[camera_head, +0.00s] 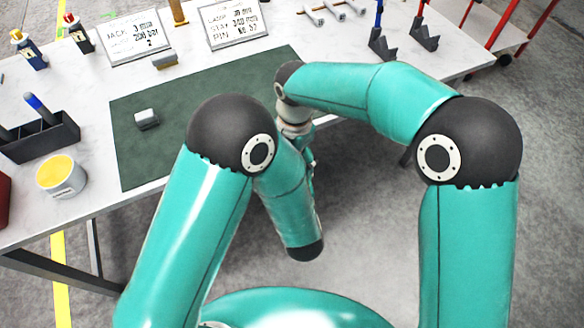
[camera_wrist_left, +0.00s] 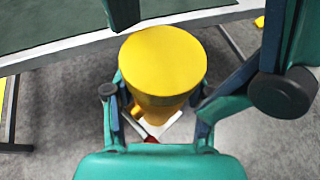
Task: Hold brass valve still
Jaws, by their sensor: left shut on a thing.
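The brass valve (camera_wrist_left: 163,62) shows in the left wrist view as a yellow cylinder with a flat round top and a narrower lower part. My left gripper (camera_wrist_left: 158,98) is shut on it, with a finger on either side. In the head view the valve is hidden behind my arms, and I cannot make out the left gripper there. Teal and dark-blue parts, probably of my right gripper (camera_wrist_left: 284,92), stand close at the right of the left wrist view. Its fingertips are not clear. A white piece with some red (camera_wrist_left: 153,128) lies below the valve.
The white table (camera_head: 90,100) bears a green mat (camera_head: 130,165) with a small grey block (camera_head: 147,119). Left are a yellow-topped can (camera_head: 62,176) and black holder (camera_head: 45,138). Signs (camera_head: 137,36) and dark angle brackets (camera_head: 421,38) stand behind. Floor is open at front right.

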